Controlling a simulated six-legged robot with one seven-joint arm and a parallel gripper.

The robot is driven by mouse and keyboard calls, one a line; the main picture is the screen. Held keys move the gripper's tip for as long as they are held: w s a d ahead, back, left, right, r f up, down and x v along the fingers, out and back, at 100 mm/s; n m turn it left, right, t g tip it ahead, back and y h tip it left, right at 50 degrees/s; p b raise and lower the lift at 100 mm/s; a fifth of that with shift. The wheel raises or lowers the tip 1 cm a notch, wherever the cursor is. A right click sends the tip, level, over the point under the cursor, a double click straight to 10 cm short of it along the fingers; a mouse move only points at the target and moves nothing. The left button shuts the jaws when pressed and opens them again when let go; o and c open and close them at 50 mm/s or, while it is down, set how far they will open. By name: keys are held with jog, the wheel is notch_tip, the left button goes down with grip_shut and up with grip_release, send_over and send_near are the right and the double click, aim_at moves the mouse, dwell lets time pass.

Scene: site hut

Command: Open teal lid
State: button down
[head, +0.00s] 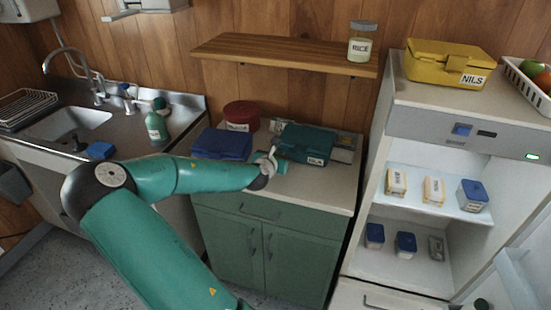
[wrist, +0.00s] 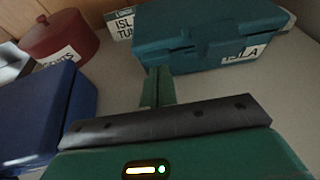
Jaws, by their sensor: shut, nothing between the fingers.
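The teal box (head: 304,145) with its teal lid shut stands on the counter in the head view, with a white name label on its front. It also shows in the wrist view (wrist: 205,35), at the top, with a latch on its front edge. My gripper (head: 274,160) is just in front of the box's left part. In the wrist view my gripper (wrist: 158,74) is shut and empty, its fingers pointing at the box front near the latch. Whether the fingertips touch the box I cannot tell.
A blue box (head: 221,144) and a red round tin (head: 241,115) stand left of the teal box. A wooden shelf (head: 285,52) with a rice jar (head: 362,42) hangs above. The open fridge (head: 420,175) stands at right.

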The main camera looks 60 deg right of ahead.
jog(key=shift+d+f, duration=0.2)
jog(key=shift+d, duration=0.45)
jog(key=shift+r, duration=0.3)
